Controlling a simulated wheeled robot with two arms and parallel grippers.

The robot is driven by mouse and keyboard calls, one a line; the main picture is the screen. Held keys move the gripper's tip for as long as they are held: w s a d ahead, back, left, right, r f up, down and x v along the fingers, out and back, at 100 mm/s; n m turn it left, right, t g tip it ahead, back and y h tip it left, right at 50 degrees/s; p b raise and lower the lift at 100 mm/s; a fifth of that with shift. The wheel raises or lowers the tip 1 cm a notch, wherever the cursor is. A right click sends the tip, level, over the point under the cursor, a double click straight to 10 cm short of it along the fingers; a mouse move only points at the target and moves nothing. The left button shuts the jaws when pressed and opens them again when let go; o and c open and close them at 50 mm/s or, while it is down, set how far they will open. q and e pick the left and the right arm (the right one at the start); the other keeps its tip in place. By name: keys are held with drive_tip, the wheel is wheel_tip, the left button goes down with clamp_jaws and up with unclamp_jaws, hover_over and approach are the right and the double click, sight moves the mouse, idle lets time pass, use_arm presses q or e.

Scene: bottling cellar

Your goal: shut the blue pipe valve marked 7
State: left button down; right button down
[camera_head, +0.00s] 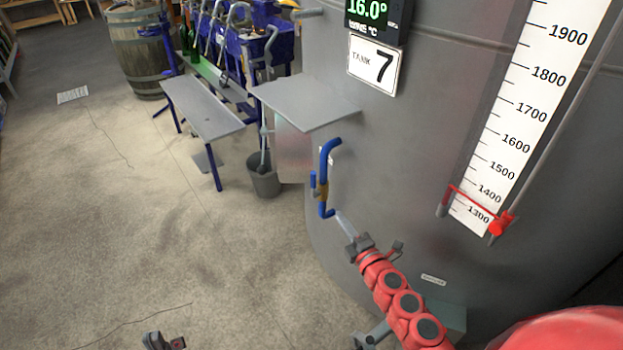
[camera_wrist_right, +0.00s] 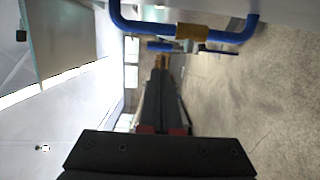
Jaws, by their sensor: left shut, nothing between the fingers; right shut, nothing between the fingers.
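The blue pipe (camera_head: 328,150) bends out from the side of the grey tank; a brass valve body (camera_head: 322,192) sits on its straight run. The valve's small blue lever (camera_head: 313,184) lies roughly parallel to that run. The sign (camera_head: 376,65) on the tank above reads 7. My right gripper (camera_head: 341,214) is shut and empty, its tips just below the pipe's lower bend. In the right wrist view, the gripper tips (camera_wrist_right: 161,62) point toward the blue lever (camera_wrist_right: 164,46) beside the brass body (camera_wrist_right: 192,32); contact cannot be told. My left gripper (camera_head: 160,342) is low at the bottom edge, away from the valve.
The grey tank (camera_head: 420,170) fills the right side, with a level scale (camera_head: 530,110). A grey shelf (camera_head: 303,103) juts out above and left of the pipe. A bucket (camera_head: 264,182) and bench (camera_head: 203,105) stand further left. The floor in front is clear.

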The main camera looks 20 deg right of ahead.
drive_tip(key=shift+s+r, duration=0.1)
drive_tip(key=shift+s, duration=0.1)
drive_tip(key=p, duration=0.1)
approach(315, 181)
drive_tip(key=w, duration=0.5)
drive_tip(key=shift+w+a, duration=0.2)
drive_tip(key=shift+a, duration=0.2)
drive_tip(key=shift+w+a, duration=0.2)
drive_tip(key=shift+w, duration=0.5)
